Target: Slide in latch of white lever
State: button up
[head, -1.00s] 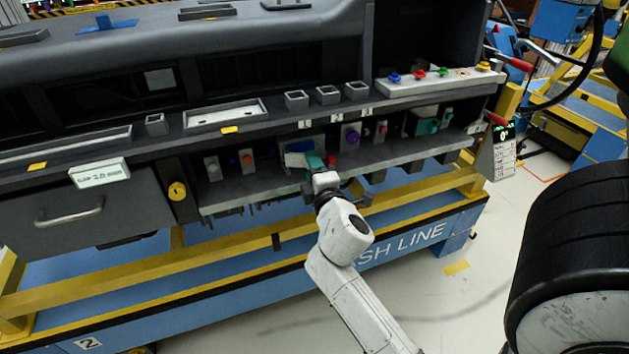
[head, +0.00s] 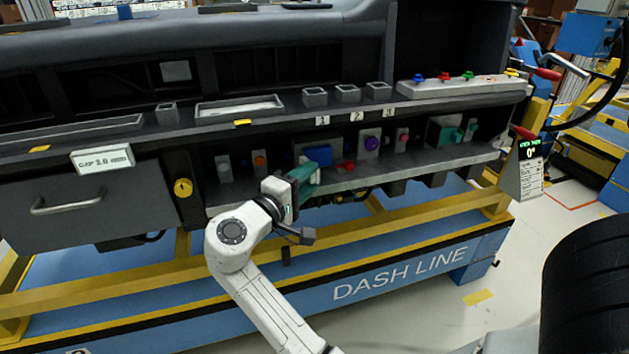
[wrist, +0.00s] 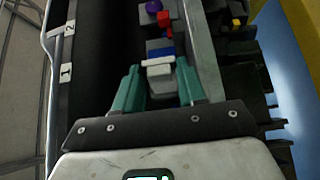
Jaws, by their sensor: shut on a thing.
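My gripper (head: 304,178) has teal fingers and reaches the lower shelf from the left front, just below a blue block (head: 319,155). In the wrist view, my gripper (wrist: 158,72) has one finger on each side of a small white lever (wrist: 158,62). The lever lies as a short bar across the gap, with a pale grey piece on its near side. The blue block (wrist: 159,49) lies just beyond it. The jaws are shut on the white lever. The latch cannot be told apart. In the head view the fingers hide the lever.
A red part (head: 344,166) and a purple knob (head: 372,143) stand to the right on the same shelf. The upper ledge (head: 280,118) overhangs the shelf. A yellow rail (head: 400,227) runs below.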

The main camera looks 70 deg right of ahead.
jog(key=shift+w+a+m+g+y, duration=0.2)
jog(key=shift+w+m+g+y, duration=0.2)
jog(key=shift+m+g, duration=0.5)
jog(key=shift+w+a+m+g+y, duration=0.15)
jog(key=shift+w+m+g+y, duration=0.3)
jog(key=shift+g, duration=0.85)
jog(key=o, duration=0.8)
jog(key=v, duration=1.1)
jog(key=shift+d+f, duration=0.1)
